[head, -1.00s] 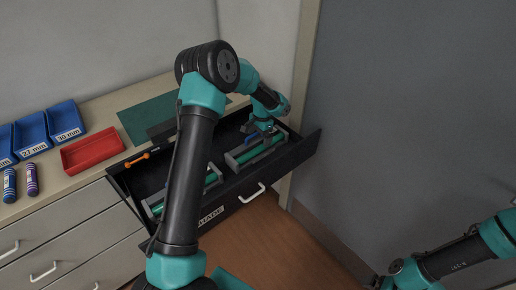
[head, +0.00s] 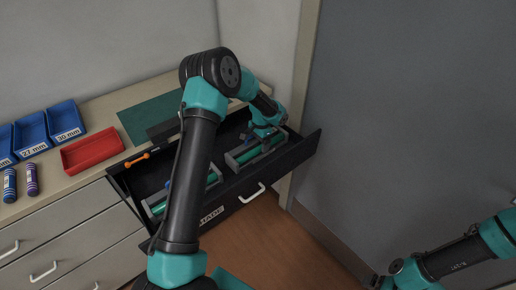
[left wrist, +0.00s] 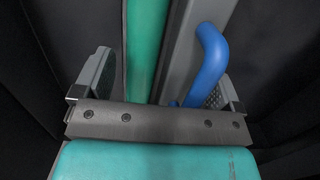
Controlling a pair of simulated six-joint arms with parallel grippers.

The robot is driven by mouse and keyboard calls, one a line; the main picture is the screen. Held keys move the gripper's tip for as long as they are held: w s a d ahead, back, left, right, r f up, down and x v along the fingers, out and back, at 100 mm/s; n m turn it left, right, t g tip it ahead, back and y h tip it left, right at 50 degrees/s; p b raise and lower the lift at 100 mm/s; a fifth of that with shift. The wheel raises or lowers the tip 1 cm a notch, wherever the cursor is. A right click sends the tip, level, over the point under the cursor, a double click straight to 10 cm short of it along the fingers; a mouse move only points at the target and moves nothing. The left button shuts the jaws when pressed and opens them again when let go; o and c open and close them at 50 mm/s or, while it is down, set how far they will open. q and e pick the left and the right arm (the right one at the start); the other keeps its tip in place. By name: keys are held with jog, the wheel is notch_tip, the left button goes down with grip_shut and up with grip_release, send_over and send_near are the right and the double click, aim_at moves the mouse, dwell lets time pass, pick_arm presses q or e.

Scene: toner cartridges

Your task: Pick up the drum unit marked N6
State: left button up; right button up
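Two drum units, each a green roller in a grey frame, lie in the open drawer (head: 236,187). One drum unit (head: 240,160) is in the right part and the other (head: 213,178) is in the left part, partly hidden behind my left arm. No N6 marking is legible. My left gripper (head: 264,139) is over the right drum unit. In the left wrist view the gripper (left wrist: 160,85) has its fingers wide apart, with the green roller (left wrist: 146,40), grey frame (left wrist: 178,60) and blue handle (left wrist: 211,60) between them.
On the counter are a red tray (head: 92,150), several blue bins (head: 65,118), two small cylinders (head: 31,180) and a green mat (head: 150,115). An orange tool (head: 137,160) lies at the drawer's left. A grey wall (head: 400,120) stands to the right.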

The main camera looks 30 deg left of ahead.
aim_at(258, 143)
pick_arm(q)
jog(key=c, duration=0.7)
jog(key=shift+o, duration=0.2)
jog(key=shift+r, duration=0.15)
notch_tip(258, 143, up, 10)
dwell(0.5)
